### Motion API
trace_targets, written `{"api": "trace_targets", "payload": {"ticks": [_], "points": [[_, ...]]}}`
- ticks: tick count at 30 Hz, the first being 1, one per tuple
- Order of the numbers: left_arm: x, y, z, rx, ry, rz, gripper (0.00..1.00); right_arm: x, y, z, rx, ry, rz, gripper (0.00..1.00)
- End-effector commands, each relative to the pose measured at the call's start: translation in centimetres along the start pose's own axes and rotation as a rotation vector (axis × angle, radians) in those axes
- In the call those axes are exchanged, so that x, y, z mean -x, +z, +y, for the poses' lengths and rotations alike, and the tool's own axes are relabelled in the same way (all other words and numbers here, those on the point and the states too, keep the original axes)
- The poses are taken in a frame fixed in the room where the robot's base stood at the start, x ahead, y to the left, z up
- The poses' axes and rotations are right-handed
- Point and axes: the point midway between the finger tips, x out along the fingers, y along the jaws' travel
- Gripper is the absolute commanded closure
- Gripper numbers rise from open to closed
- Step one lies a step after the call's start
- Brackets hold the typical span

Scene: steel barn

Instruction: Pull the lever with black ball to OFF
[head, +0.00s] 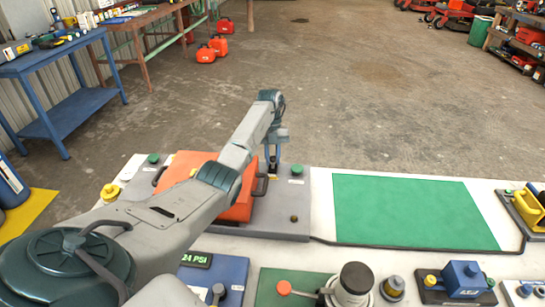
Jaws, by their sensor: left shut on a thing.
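I cannot read an OFF mark. A small dark knob (293,218) stands at the plate's front right. My right gripper is not in view.
A green mat (410,210) lies flat to the right. Along the front are a blue panel reading 24 PSI (197,260), a black-topped cylinder (356,280) and a blue box (463,277). A green button (296,170) sits close to my gripper.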

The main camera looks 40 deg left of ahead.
Motion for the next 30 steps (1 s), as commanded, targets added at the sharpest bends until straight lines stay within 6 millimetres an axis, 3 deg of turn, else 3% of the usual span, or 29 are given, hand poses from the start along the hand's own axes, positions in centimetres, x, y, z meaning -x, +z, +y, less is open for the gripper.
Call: {"api": "trace_targets", "payload": {"ticks": [13,26,27,30], "points": [[0.3,0.8,-0.2,0.012,0.024,0.14,1.0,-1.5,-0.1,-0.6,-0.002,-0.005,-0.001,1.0],[0.3,0.7,-0.1,0.011,0.029,0.16,1.0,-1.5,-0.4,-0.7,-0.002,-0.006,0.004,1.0],[0.3,0.7,-0.1,0.011,0.029,0.16,0.77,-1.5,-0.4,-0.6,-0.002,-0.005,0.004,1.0],[0.3,0.7,-0.1,0.011,0.029,0.161,0.58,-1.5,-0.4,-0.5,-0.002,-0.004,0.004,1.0]]}}
